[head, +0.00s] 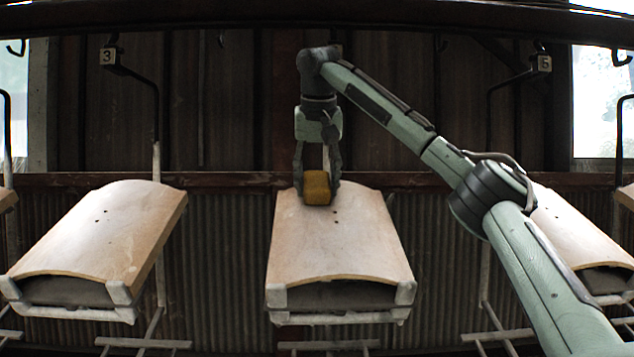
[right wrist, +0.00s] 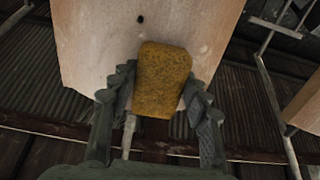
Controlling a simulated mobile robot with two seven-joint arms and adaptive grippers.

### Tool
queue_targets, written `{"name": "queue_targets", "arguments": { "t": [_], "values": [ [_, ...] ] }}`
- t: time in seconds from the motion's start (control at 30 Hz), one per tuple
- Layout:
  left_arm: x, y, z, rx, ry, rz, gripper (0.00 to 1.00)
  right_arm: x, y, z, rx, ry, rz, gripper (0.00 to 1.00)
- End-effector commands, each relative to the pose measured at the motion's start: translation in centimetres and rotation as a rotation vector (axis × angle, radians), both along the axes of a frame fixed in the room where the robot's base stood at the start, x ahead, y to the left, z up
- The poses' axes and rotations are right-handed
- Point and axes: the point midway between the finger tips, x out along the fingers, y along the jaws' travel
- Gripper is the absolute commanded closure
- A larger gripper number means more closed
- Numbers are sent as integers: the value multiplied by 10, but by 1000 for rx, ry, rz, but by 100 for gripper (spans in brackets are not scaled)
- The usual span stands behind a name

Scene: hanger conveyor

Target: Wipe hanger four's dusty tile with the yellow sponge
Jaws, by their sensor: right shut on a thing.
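The curved, pale tan tile (head: 338,240) in the middle hangs on its hanger between the hangers marked 3 and 5. My right gripper (head: 318,184) is shut on the yellow sponge (head: 317,188), at the tile's upper end. The sponge also shows in the right wrist view (right wrist: 164,80), between the two fingers, lying over the tile's face (right wrist: 105,45). The sponge looks to touch the tile, but a small gap cannot be ruled out. The middle hanger's number is hidden behind my right arm. My left gripper is not in view.
Another tile (head: 105,235) hangs at left under tag 3 (head: 108,56), and one (head: 580,235) at right under tag 5 (head: 544,63), partly behind my right arm. A dark rail (head: 200,15) runs overhead. Gaps separate the tiles.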

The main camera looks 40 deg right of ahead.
Motion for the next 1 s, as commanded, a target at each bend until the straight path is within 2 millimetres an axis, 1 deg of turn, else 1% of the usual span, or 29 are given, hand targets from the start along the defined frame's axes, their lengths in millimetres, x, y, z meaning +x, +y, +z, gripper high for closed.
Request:
{"name": "queue_targets", "arguments": {
  "t": [0.07, 0.13, 0.63, 0.77, 1.0],
  "values": [
    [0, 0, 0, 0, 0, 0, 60, 0, -1, 0, 0, 3, -2, 77],
    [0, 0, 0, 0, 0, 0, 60, -2, 1, 4, 0, 2, -2, 77],
    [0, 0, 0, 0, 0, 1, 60, -20, 16, 49, -1, 0, 0, 77],
    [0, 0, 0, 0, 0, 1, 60, -22, 18, 53, 0, 1, 0, 77],
    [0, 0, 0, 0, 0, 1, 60, -22, 18, 53, 0, 1, 0, 77]
  ]
}}
